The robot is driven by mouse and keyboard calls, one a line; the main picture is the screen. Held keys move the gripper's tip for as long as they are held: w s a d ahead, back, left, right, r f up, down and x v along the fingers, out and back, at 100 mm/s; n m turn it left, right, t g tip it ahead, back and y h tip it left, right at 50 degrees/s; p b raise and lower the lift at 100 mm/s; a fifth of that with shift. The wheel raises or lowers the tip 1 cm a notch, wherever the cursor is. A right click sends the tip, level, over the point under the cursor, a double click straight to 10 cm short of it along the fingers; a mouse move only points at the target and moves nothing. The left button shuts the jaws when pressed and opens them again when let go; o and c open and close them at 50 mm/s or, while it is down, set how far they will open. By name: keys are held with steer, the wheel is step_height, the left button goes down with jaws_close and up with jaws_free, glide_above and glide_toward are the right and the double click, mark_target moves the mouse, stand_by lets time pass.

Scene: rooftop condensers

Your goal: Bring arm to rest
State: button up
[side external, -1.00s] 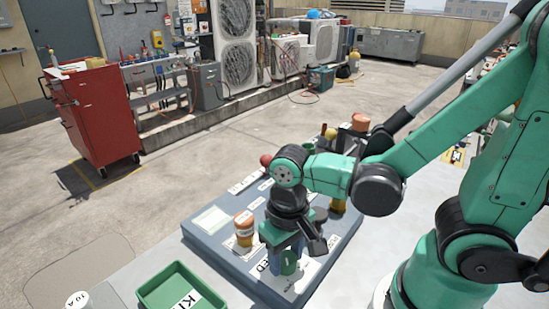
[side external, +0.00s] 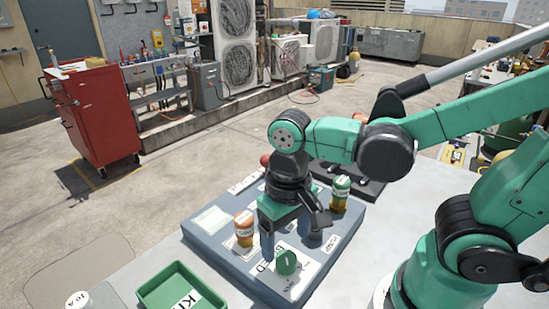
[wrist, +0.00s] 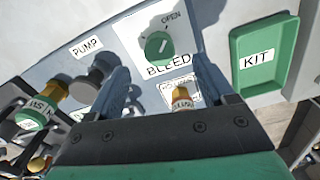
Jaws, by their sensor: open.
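My gripper (side external: 289,240) points down above the blue-grey panel (side external: 235,262), its two blue fingers apart and empty. In the wrist view the open gripper (wrist: 162,74) shows a finger on each side. The green round knob (side external: 287,262) sits on the white BLEED plate, below and apart from the fingers. In the wrist view the knob (wrist: 158,46) lies beyond the fingertips, near the OPEN mark. A dark knob (wrist: 97,75) by the PUMP label is left of the fingers.
An orange-capped fitting (side external: 244,228) and a green-capped fitting (side external: 341,192) stand on the panel. A green KIT tray (side external: 181,290) is at the front left. A red tool cabinet (side external: 99,114) stands on the floor. Bare tabletop (side external: 385,215) lies right of the panel.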

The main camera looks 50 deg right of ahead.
mark_target(286, 257)
steer(key=shift+r, duration=0.55)
steer(key=shift+f, duration=2.85)
steer(key=shift+n, duration=0.3)
steer(key=shift+r, duration=0.1)
